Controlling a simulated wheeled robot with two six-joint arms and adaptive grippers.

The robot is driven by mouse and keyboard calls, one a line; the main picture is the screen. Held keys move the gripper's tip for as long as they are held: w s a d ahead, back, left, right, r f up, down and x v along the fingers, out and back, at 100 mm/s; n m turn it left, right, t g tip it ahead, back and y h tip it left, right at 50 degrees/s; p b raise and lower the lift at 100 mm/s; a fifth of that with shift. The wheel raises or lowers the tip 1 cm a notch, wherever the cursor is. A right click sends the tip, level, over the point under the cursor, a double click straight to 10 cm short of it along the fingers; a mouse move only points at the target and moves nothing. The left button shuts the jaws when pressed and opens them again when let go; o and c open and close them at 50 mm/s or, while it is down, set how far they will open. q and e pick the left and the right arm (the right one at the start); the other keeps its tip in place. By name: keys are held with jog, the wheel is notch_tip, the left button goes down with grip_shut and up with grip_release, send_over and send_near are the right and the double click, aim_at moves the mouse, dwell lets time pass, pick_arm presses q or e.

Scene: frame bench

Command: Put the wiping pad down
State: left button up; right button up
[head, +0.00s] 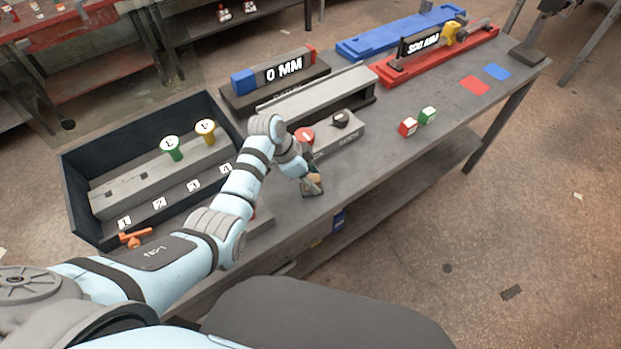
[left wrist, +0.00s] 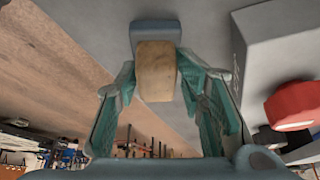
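The wiping pad has a tan block-shaped grip (left wrist: 157,72) on a blue-grey base (left wrist: 155,33) in the left wrist view. In the head view the pad (head: 313,189) is small and partly covered, near the front edge of the grey bench (head: 375,165). My left gripper (head: 309,179) is over it, and its teal-lined fingers (left wrist: 157,78) close on both sides of the tan grip. I cannot tell whether the base touches the bench top or is just above it. My right gripper is not in view.
A grey block with a red button (head: 304,136) and a black knob (head: 341,119) stands just behind the gripper. A dark tray (head: 80,205) is at left. Red and green cubes (head: 408,127) stand to the right. Bare bench top lies right of the pad.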

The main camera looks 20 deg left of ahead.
aim_at(307, 193)
pick_arm(q)
jog(key=shift+o, duration=0.2)
jog(key=shift+s, duration=0.15)
jog(key=shift+s+a+r, duration=0.1)
jog(key=shift+s+r, duration=0.2)
jog(key=shift+s, duration=0.25)
jog(key=shift+s+r, duration=0.25)
jog(key=shift+s, duration=0.3)
jog(key=shift+r, duration=0.2)
jog(key=p+v, duration=0.1)
jog(key=v, duration=1)
jog(key=shift+w+a+p, duration=0.2)
jog(key=shift+p, duration=0.15)
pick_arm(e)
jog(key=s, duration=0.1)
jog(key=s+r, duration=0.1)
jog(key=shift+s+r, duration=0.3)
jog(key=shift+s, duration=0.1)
pick_arm(q)
jog(key=shift+w, duration=0.15)
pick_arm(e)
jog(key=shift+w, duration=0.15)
